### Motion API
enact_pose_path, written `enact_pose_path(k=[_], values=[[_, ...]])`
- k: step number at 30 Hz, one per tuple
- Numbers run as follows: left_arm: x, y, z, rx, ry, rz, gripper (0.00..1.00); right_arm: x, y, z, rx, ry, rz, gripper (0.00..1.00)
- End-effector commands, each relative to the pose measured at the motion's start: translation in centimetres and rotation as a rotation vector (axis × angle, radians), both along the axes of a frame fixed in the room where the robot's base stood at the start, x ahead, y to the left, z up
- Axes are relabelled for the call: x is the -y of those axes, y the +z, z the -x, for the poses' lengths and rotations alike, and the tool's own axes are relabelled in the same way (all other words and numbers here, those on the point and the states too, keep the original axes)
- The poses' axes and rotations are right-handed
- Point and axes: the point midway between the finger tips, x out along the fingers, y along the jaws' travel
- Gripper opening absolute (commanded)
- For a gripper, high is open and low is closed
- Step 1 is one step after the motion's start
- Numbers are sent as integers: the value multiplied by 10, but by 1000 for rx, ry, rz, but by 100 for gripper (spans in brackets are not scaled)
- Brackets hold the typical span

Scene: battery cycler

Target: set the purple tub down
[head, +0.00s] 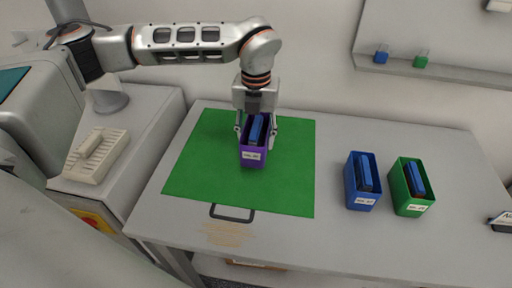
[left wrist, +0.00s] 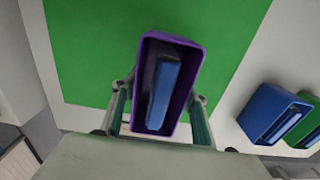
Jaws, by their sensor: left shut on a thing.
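The purple tub (head: 252,158) is upright over the green mat (head: 200,180) on the table, with a white label on its front and a blue block (head: 256,128) inside. My left gripper (head: 256,130) reaches down from above and is shut on the tub, one finger on each side. In the left wrist view the tub (left wrist: 187,45) sits between the fingers (left wrist: 160,105), with the blue block (left wrist: 162,95) in it and green mat (left wrist: 90,50) around. I cannot tell whether the tub's base touches the mat. My right gripper is not in view.
A blue tub (head: 361,198) and a green tub (head: 413,208), each holding a dark blue block, stand right of the mat. A dark handle (head: 232,219) lies at the mat's front edge. The mat is otherwise clear. A wall shelf (head: 440,72) holds small items.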

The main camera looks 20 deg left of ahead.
Motion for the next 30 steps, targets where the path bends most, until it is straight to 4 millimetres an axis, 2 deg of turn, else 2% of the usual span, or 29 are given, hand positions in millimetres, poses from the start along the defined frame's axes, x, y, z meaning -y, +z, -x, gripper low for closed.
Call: enact_pose_path(k=[5, 12, 25, 26, 27, 30], values=[[0, -9, 0, -1, -1, 1, 13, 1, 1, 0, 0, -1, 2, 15], [1, -39, 0, -1, -1, 1, 13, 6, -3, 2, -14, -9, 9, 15], [1, -47, 0, 2, -1, 1, 13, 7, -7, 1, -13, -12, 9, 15], [0, -48, 0, 0, -1, 0, 49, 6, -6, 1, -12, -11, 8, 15], [0, -47, 0, 0, -1, 0, 59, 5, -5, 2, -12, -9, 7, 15], [0, -47, 0, 0, -1, 0, 61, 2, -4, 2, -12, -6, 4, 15]])
